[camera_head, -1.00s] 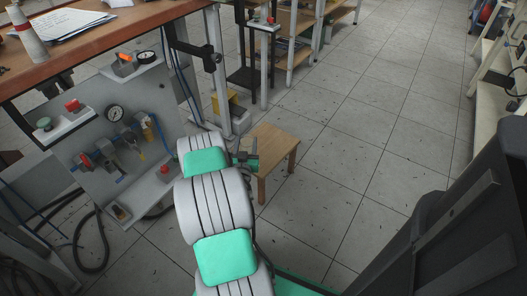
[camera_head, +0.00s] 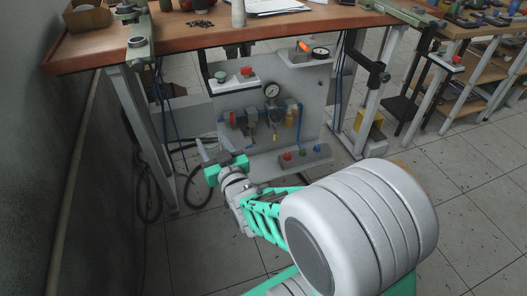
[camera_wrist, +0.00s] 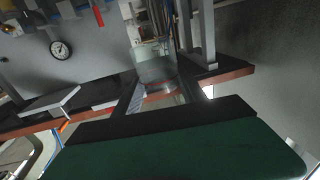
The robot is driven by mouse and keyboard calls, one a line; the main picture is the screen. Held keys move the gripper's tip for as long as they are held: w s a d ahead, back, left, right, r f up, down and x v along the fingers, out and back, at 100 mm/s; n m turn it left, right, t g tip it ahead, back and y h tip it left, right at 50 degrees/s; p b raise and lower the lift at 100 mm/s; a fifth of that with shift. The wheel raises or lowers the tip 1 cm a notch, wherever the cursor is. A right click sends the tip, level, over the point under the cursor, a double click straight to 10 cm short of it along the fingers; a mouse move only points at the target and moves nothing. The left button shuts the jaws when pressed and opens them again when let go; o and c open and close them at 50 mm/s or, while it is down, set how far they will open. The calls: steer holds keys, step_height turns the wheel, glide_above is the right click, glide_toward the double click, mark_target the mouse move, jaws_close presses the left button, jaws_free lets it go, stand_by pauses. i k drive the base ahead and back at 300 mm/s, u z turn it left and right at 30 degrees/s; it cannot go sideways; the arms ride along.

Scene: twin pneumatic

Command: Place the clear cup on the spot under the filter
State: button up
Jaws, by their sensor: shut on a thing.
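My gripper (camera_head: 212,147) is in front of the lower left of the grey pneumatic panel (camera_head: 305,88). In the wrist view my gripper (camera_wrist: 160,97) is shut on the clear cup (camera_wrist: 155,66), a see-through vessel between its dark fingers. The cup is too faint to make out in the head view. The filter assembly (camera_head: 273,118) hangs at the middle of the panel, under a round gauge (camera_head: 271,91), to the right of my gripper. The spot under the filter cannot be told apart clearly. A gauge also shows in the wrist view (camera_wrist: 60,49), apart from the cup.
The wooden bench top (camera_head: 200,42) overhangs the panel. Bench legs (camera_head: 133,120) and hanging hoses (camera_head: 150,185) stand to the left. A wall closes the far left.

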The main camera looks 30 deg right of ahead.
mark_target(254, 161)
steer(key=k, duration=0.45)
steer(key=z, duration=1.1)
steer(key=i, duration=1.1)
steer(key=u, duration=3.45)
